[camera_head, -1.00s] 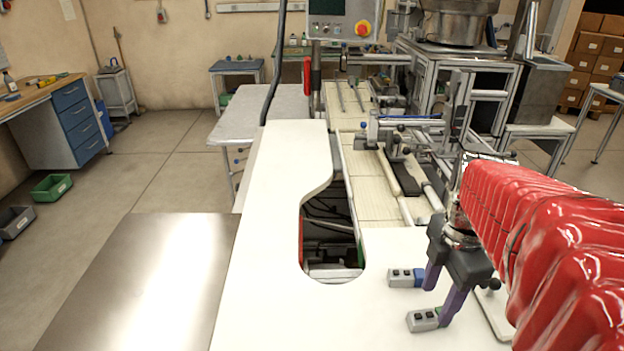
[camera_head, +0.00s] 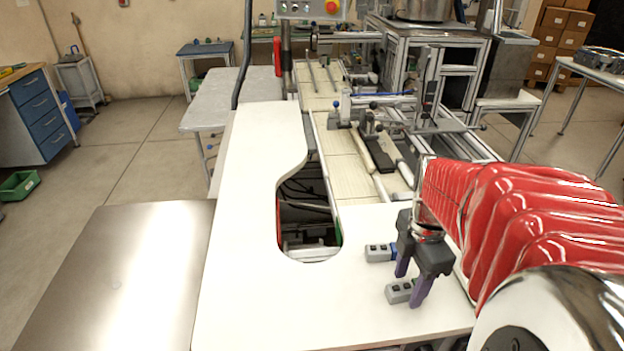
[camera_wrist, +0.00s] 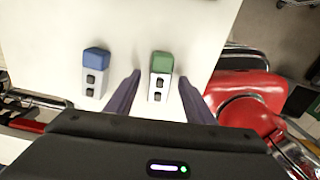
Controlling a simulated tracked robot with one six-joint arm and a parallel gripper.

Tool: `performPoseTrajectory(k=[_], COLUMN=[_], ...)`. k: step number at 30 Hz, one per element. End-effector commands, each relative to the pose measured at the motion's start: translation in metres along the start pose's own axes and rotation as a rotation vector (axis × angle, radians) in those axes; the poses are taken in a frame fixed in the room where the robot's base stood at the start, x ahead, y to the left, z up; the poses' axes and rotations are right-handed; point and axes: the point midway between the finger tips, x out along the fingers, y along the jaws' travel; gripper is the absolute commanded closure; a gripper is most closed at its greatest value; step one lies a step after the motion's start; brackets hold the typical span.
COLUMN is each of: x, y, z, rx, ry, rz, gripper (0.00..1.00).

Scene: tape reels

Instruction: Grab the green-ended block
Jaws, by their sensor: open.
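The green-ended block (camera_head: 399,292) is a small grey box with two dark buttons, lying on the white tabletop. Its green end is partly hidden by my gripper in the head view. In the wrist view, the green-ended block (camera_wrist: 161,77) lies between my two purple fingers, with its green end pointing away. A similar blue-ended block (camera_head: 377,253) lies beside it, to the left in the wrist view (camera_wrist: 94,73), outside the fingers. My gripper (camera_head: 409,288) is open and empty, pointing down by the blocks. I cannot tell its exact height above the table.
The white tabletop (camera_head: 250,240) has a rounded cut-out (camera_head: 308,225) left of the blocks. A machine frame and rails (camera_head: 375,150) stand beyond. The table's front edge lies just nearer than the blocks. The tabletop between the cut-out and the blocks is clear.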

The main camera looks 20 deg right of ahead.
Motion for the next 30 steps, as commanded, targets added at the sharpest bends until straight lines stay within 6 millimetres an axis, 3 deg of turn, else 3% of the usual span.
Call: performPoseTrajectory(k=[2, 22, 30], x=[-0.0001, -0.0002, -0.0012], y=[0.0001, 0.0002, 0.0004], z=[0.0000, -0.0002, -0.0001], rx=[0.000, -0.001, -0.001], ry=[0.000, 0.000, 0.000], rz=[0.000, 0.000, 0.001], gripper=[0.52, 0.99, 1.00])
